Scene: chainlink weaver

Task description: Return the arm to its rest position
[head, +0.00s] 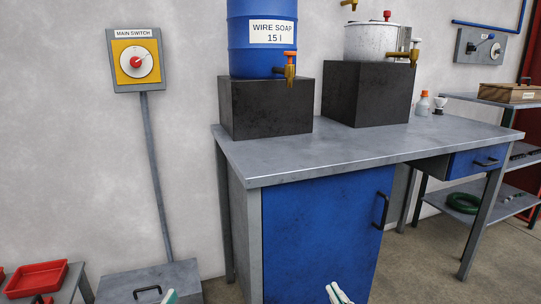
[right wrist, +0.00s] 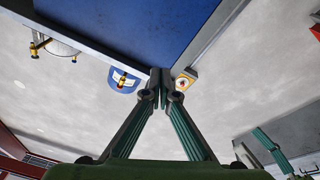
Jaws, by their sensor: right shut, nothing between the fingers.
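My right gripper (head: 338,293) shows at the bottom edge of the head view, in front of the blue cabinet door (head: 315,235) of the workbench. In the right wrist view its two fingers (right wrist: 160,78) meet at the tips; it is shut and empty. My left gripper (head: 170,297) shows only as a small pale-green tip at the bottom edge of the head view, in front of a grey box. Its opening cannot be made out. Most of both arms lies outside the head view.
The grey workbench top (head: 350,153) carries black blocks under a blue soap barrel (head: 261,35) and a white pot (head: 372,42). A main switch (head: 136,62) hangs on the wall. A grey box (head: 150,284) and a red tray (head: 38,278) are low left. Shelves stand right.

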